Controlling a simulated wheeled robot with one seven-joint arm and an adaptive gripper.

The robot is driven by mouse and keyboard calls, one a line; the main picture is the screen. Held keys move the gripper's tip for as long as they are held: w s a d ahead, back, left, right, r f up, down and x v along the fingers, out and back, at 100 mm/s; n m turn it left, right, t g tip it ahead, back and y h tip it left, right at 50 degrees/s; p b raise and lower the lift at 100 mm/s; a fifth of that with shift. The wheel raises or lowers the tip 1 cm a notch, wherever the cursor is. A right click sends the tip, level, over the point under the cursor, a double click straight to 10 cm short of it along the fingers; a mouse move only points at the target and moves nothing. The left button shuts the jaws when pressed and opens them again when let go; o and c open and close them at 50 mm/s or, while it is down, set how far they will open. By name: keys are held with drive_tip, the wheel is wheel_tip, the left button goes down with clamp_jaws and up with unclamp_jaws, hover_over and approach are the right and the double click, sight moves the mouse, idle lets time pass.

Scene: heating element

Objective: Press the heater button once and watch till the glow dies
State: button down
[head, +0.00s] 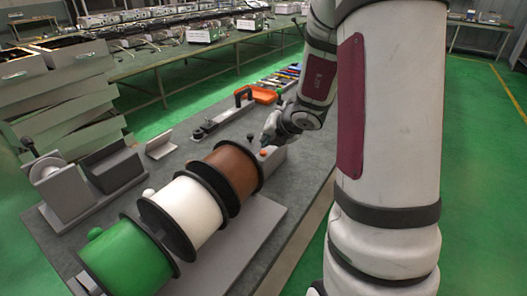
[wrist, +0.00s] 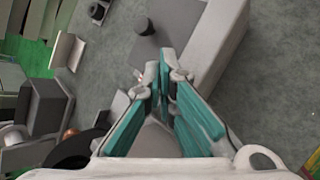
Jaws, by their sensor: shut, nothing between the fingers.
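My gripper (head: 267,138) is above the far end of the grey table, just beyond the brown spool. In the wrist view its teal-lined fingers (wrist: 160,78) converge with no object visible between them. A small orange-red button-like spot (head: 263,152) shows just below the fingertips in the head view, on or beside a pale grey box (head: 275,158). A dark round knob (head: 250,137) stands close by. In the wrist view a dark cylinder (wrist: 144,26) stands on a grey plate ahead of the fingers, beside a long pale box (wrist: 212,42).
Brown (head: 233,168), white (head: 187,211) and green (head: 125,258) spools line the near table. Grey blocks (head: 112,166) stand at left. An orange-handled tool (head: 262,95) and several coloured tools lie farther back. The table surface right of the spools is partly clear.

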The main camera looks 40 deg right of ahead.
sight(266, 151)
wheel_tip(266, 151, up, 5)
drive_tip(key=p, duration=0.4)
drive_tip(key=shift+s+p, duration=0.1)
drive_tip(key=shift+p, duration=0.3)
idle(0.5)
